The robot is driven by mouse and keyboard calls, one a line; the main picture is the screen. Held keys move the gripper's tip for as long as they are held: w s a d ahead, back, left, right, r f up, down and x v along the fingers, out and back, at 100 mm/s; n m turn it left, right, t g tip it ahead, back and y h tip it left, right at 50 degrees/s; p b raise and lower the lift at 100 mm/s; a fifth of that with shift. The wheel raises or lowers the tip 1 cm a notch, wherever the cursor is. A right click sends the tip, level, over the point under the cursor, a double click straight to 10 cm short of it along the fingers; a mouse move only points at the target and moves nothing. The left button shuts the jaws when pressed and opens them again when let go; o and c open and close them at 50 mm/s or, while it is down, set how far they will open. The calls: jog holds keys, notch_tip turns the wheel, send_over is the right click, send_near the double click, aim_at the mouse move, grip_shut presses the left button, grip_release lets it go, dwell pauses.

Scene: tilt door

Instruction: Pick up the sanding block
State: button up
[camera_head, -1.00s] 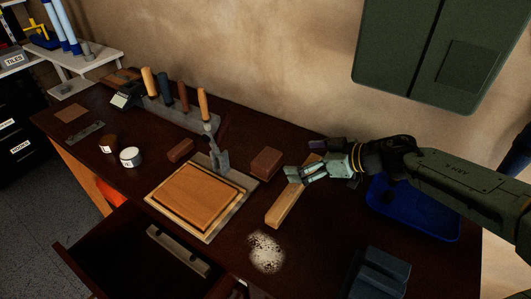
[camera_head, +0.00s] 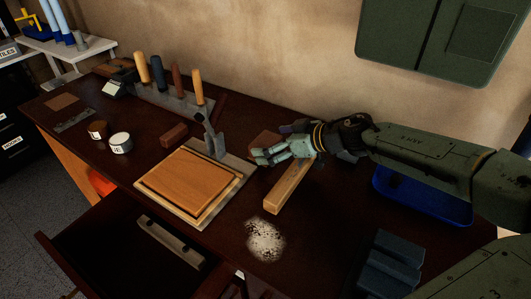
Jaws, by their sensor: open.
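Two reddish-brown blocks lie on the dark workbench. The larger one (camera_head: 264,141), likely the sanding block, is right of the clamped wooden board and partly hidden by my gripper. The smaller block (camera_head: 174,135) lies further left, behind the board. My gripper (camera_head: 262,156) is open, its fingers pointing left, at the near side of the larger block in the picture. I cannot tell whether the fingers touch it.
A long pale wooden bar (camera_head: 287,188) lies just below my gripper. The framed board (camera_head: 192,180), a whitish dust patch (camera_head: 265,239), a blue tray (camera_head: 420,196) and a blue-grey stepped block (camera_head: 387,264) surround it. Upright tool handles (camera_head: 158,73) stand behind. A drawer (camera_head: 125,250) is open in front.

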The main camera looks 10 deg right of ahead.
jog(key=shift+r, duration=0.1)
jog(key=shift+c, duration=0.2)
jog(key=c, duration=1.3)
jog(key=shift+r, duration=0.1)
